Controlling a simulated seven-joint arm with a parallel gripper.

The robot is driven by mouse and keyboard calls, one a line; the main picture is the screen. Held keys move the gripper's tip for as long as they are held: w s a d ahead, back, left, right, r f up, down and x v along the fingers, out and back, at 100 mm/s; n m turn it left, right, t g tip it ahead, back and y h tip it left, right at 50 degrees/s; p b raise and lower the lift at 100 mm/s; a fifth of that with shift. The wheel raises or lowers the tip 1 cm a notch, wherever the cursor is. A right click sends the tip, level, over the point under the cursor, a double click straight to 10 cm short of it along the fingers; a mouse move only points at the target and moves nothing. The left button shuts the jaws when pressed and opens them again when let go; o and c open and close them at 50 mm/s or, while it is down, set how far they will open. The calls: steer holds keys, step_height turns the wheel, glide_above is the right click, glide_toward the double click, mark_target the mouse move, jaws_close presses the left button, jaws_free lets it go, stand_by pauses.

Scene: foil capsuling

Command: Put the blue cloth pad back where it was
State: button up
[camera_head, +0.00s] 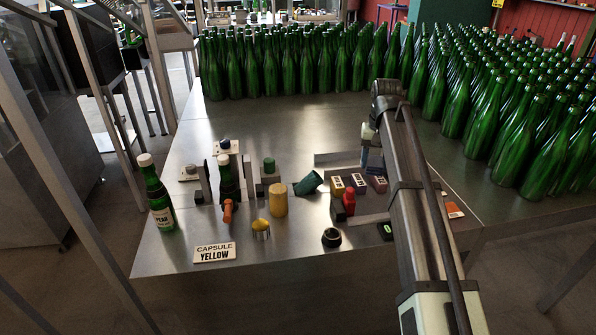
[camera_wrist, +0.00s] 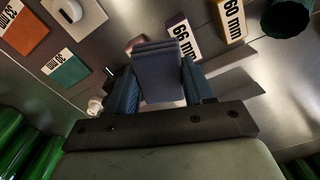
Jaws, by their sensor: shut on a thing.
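The blue cloth pad (camera_wrist: 158,75) is a folded grey-blue slab, seen upright between the two dark blue fingers in the wrist view. My gripper (camera_wrist: 160,88) is shut on it, with a finger against each side. In the head view my gripper (camera_head: 372,158) is over the right part of the steel table, just behind the row of labelled blocks. There my arm and fingers partly hide the pad, and I cannot tell whether it touches the table.
A purple 66 mm block (camera_wrist: 182,40) and a yellow 60 mm block (camera_wrist: 230,20) are close to the pad. Orange (camera_wrist: 25,28) and green (camera_wrist: 65,70) blocks lie left. Many green bottles (camera_head: 480,100) line the back and right.

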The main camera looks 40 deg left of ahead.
steer(key=a+r+n, duration=0.2)
steer(key=a, duration=1.2)
steer(key=n, duration=0.2)
glide_toward(298, 171)
steer(key=shift+f, duration=3.1)
steer(key=shift+f, duration=0.15)
steer(key=o, duration=1)
step_height(298, 171, up, 12)
steer(key=shift+r, duration=0.2)
